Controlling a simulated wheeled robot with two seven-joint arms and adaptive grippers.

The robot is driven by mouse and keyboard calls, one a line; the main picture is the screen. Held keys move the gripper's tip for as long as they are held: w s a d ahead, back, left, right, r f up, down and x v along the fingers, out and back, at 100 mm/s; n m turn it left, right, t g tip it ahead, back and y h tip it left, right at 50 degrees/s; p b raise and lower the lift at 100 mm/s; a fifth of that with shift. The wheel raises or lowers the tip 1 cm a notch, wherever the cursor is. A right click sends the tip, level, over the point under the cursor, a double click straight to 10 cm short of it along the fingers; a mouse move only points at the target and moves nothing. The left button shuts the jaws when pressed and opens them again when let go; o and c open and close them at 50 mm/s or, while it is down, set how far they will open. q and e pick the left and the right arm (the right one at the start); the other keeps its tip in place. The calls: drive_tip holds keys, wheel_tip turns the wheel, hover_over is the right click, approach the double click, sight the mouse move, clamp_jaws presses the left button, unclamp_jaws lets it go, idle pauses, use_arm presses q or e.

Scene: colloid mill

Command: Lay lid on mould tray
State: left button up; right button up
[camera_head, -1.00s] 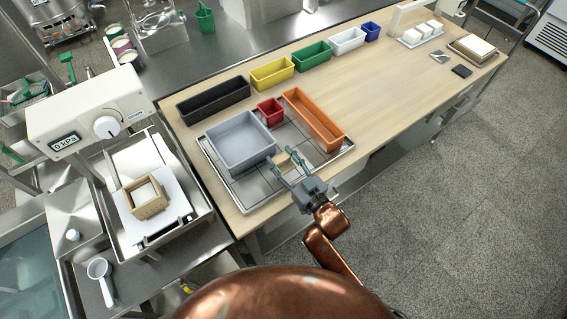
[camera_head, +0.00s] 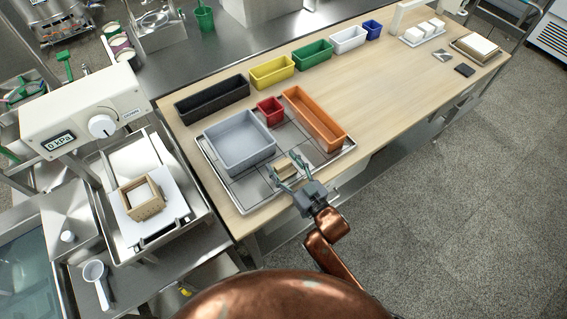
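A small light wooden block, which looks like the lid (camera_head: 285,167), lies on the grey metal tray in front of the grey bin. My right gripper (camera_head: 289,171) reaches over it from the front, with its fingers spread on either side. The fingers look open; contact with the block is too small to make out. A square wooden mould (camera_head: 142,209), open at the top with a pale inside, stands on a white board under the press at the left. It is well apart from the gripper. My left gripper is not in view.
The grey bin (camera_head: 237,148), red bin (camera_head: 270,113) and orange bin (camera_head: 322,128) stand on the metal tray (camera_head: 236,204) around the gripper. The press head (camera_head: 83,112) overhangs behind the mould.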

drive_tip(key=shift+r, duration=0.15)
drive_tip(key=p+v, duration=0.2)
drive_tip(key=v, duration=0.9)
drive_tip(key=shift+s, duration=0.1)
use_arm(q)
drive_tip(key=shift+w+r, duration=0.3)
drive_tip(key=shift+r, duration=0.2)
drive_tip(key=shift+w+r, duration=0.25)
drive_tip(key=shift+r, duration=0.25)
use_arm(e)
drive_tip(key=shift+s+d, duration=0.3)
